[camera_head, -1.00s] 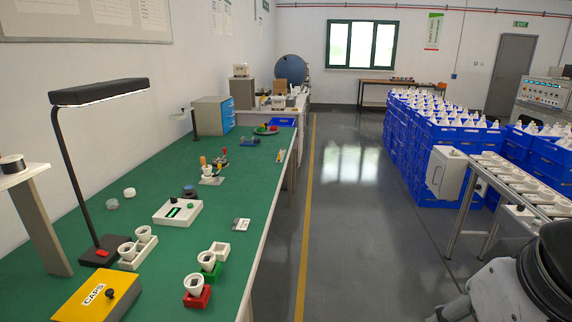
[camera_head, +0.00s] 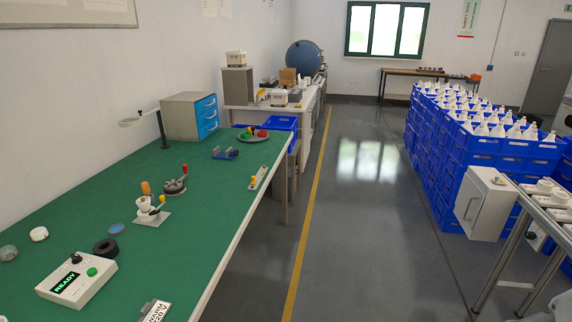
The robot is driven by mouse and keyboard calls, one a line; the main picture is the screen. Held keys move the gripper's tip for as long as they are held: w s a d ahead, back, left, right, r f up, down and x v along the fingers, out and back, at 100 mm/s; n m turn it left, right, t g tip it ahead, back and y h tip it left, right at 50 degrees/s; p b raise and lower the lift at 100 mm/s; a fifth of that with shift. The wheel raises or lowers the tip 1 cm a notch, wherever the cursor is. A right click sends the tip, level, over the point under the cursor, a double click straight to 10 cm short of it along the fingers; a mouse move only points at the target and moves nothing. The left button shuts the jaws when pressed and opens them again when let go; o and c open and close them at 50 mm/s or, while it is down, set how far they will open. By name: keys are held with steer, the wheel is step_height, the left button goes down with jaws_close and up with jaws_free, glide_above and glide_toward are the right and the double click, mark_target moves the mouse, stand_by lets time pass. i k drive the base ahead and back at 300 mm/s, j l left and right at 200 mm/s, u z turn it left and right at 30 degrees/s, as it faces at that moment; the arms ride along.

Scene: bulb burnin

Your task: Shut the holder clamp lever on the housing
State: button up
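The holder (camera_head: 153,217) stands on the green bench, left of the picture's middle. It is a light base plate with a white cup-shaped housing (camera_head: 143,204) on it. An orange-handled part (camera_head: 146,188) stands upright beside the housing, and a small yellow-tipped part (camera_head: 162,199) stands at its right. One of these looks like the clamp lever, but they are too small to tell whether it is open or shut. My gripper is not in view.
A white box reading READY (camera_head: 77,279), a black ring (camera_head: 105,248) and small discs lie nearer. Blue crates (camera_head: 455,150) stand right of the clear floor aisle (camera_head: 350,220).

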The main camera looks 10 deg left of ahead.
mark_target(156, 211)
steer(key=i+u, duration=0.15)
steer(key=i, duration=0.6)
steer(key=i+l+u, duration=0.1)
steer(key=i, duration=0.65)
steer(key=i+j+u, duration=0.1)
steer(key=i+u, duration=1.1)
steer(key=i, duration=0.2)
